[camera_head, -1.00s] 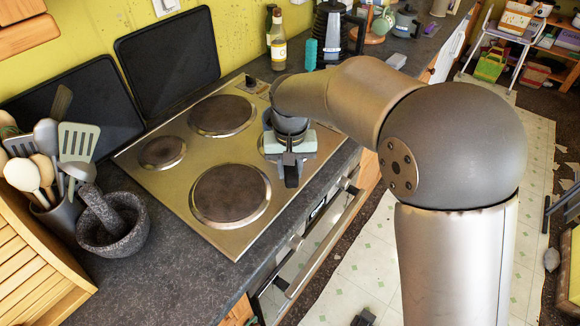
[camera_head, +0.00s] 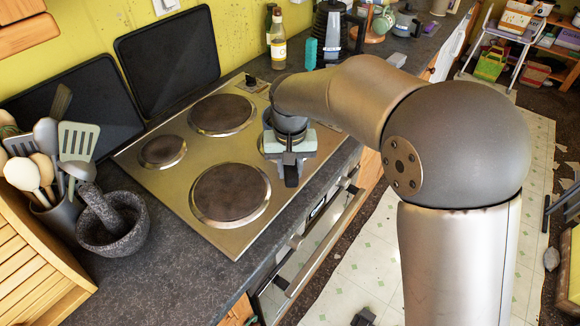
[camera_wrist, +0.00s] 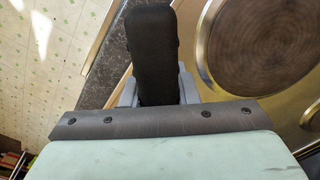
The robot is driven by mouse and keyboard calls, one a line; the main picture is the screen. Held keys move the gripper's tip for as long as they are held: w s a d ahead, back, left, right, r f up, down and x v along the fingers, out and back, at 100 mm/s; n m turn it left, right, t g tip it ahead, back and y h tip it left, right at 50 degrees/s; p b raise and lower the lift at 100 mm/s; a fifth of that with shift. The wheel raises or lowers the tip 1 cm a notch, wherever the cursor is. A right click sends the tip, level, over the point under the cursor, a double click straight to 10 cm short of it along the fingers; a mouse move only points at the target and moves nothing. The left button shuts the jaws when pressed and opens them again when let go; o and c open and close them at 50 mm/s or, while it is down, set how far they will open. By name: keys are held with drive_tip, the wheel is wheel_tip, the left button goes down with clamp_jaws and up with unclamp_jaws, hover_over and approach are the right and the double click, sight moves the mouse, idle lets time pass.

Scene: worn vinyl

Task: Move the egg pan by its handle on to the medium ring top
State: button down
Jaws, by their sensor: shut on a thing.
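My gripper (camera_head: 291,157) is shut on a black handle (camera_head: 291,177), low over the right front part of the hob. In the wrist view, the dark handle (camera_wrist: 152,48) stands between the grey fingers of my gripper (camera_wrist: 157,91). The egg pan's body is hidden behind my wrist and gripper, so I cannot tell whether it touches the hob. The hob shows a large front ring (camera_head: 230,193), a mid-sized back ring (camera_head: 222,115) and a small ring (camera_head: 162,152). The ring at the right front is mostly covered by my gripper. The large ring also shows in the wrist view (camera_wrist: 265,45).
A mortar with pestle (camera_head: 113,225) and a utensil pot (camera_head: 62,218) stand left of the hob. Black panels (camera_head: 168,62) lean on the wall behind. A bottle (camera_head: 278,45) and a kettle (camera_head: 330,35) stand at the back right. The visible rings are bare.

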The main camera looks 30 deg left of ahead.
drive_tip(key=shift+f+b, duration=0.45)
drive_tip(key=shift+f, duration=0.1)
idle(0.9)
drive_tip(key=c, duration=1.1)
unclamp_jaws()
drive_tip(key=shift+o, duration=0.2)
drive_tip(key=shift+f, duration=0.15)
drive_tip(key=shift+r, duration=0.2)
drive_tip(key=shift+r+p, duration=2.8)
drive_tip(key=shift+r, duration=1.1)
